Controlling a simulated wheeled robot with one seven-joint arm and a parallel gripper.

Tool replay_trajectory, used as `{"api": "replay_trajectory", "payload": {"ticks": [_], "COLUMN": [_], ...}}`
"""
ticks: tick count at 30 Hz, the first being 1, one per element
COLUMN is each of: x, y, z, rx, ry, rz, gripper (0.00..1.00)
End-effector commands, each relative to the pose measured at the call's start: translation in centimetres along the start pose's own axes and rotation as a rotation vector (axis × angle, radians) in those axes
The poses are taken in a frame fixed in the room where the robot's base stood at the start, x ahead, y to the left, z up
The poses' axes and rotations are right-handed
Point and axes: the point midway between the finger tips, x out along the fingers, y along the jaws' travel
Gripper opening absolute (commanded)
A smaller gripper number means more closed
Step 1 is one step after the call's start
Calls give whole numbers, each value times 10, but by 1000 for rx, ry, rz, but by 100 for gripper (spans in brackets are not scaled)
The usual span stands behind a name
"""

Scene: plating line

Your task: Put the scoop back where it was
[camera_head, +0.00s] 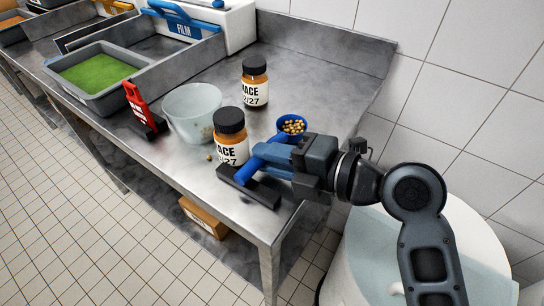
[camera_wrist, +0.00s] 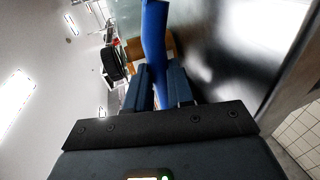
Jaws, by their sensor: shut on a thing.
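The blue scoop (camera_head: 249,168) shows in the head view near the right end of the steel counter. Its round cup (camera_head: 284,135) holds several small tan pieces. My gripper (camera_head: 268,158) is shut on the scoop's handle; in the wrist view the blue handle (camera_wrist: 154,35) runs up from between the two fingers (camera_wrist: 157,85). The handle's lower end shows just above a black block (camera_head: 262,194) near the counter's front edge; I cannot tell whether they touch. Part of the scoop is hidden behind the fingers.
A labelled jar (camera_head: 231,150) stands close left of the scoop, another (camera_head: 255,95) behind. A clear bowl (camera_head: 188,101), a red upright item (camera_head: 138,105) and a grey tray with green contents (camera_head: 122,103) are further left. One tan piece (camera_head: 209,157) lies loose. The back right counter is clear.

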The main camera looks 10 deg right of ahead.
Motion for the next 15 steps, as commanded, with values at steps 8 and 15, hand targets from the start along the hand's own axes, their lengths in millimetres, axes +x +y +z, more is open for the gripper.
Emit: {"api": "replay_trajectory", "payload": {"ticks": [8, 15], "x": [1, 2], "y": [-5, -8], "z": [0, 0], "rx": [0, 0], "ry": [0, 0], "rz": [1, 1], "gripper": [0, 24]}}
